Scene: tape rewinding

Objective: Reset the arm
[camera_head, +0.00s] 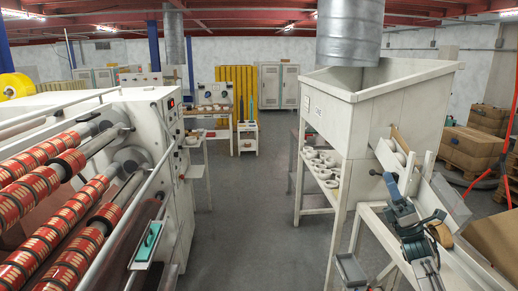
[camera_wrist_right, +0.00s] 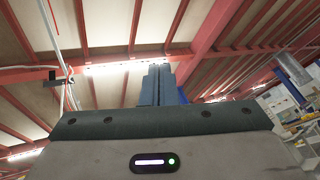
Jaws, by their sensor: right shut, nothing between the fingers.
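My right arm comes in from the lower right of the head view. Its blue-grey gripper (camera_head: 391,184) is raised and points upward, in front of the white bench below the large hopper. In the right wrist view the two fingers (camera_wrist_right: 158,84) stand close together, shut and empty, with the red-beamed ceiling behind them. From the head view I cannot tell whether the gripper touches the bench parts behind it. My left gripper is not in view.
A white machine (camera_head: 160,125) with red tape rolls (camera_head: 40,160) fills the left. A white hopper (camera_head: 340,105) on legs and a sloping white bench (camera_head: 375,225) stand at the right. Cardboard boxes (camera_head: 470,140) lie beyond. The grey floor (camera_head: 250,220) between them is clear.

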